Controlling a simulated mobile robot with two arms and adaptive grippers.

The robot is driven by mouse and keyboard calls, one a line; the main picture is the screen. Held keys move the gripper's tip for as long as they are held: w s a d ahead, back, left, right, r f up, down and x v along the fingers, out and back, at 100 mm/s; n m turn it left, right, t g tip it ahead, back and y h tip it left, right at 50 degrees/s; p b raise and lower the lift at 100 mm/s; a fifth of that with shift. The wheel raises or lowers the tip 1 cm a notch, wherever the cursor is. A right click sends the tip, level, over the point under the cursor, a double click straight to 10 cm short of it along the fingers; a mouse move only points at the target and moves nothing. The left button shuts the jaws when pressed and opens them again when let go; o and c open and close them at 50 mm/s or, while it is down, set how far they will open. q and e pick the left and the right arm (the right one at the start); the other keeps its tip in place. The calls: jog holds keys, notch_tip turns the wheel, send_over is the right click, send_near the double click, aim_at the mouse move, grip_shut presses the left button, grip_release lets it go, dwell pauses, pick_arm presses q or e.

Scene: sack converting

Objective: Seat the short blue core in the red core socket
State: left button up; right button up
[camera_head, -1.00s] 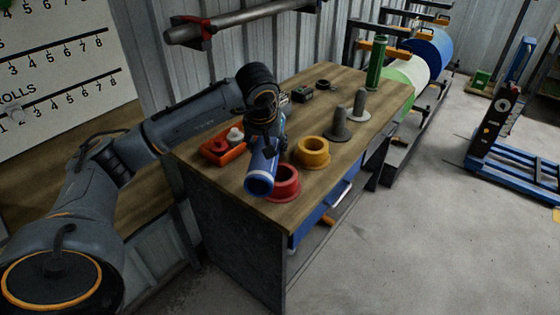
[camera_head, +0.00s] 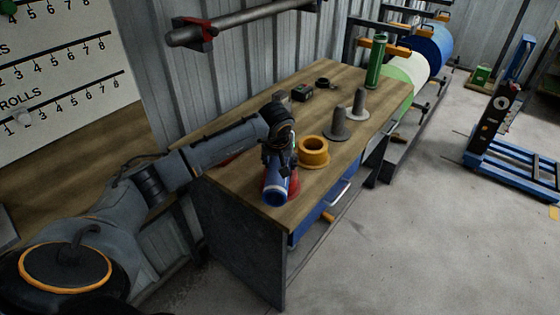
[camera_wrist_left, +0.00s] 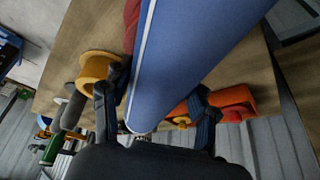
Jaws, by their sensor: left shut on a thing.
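The blue core (camera_wrist_left: 190,55) also fills the middle of the left wrist view, between the two fingers. The red core socket (camera_head: 294,186) is mostly hidden behind the core; only its red edge shows on the right. Whether the core touches the socket, I cannot tell. My right gripper is not in view.
A yellow socket (camera_head: 313,152) stands just right of the red one. Two grey posts (camera_head: 340,125) and a green tube (camera_head: 374,63) stand farther back on the wooden table (camera_head: 318,190). An orange holder (camera_wrist_left: 232,101) shows in the wrist view.

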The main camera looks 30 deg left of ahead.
pick_arm(q)
jog(key=shift+f+b, duration=0.45)
jog(key=o, duration=1.5)
jog(key=shift+r, duration=0.1)
jog(key=shift+r+p, duration=0.3)
jog(key=shift+p, duration=0.15)
jog(key=b+v, duration=0.1)
jog(key=v, duration=1.1)
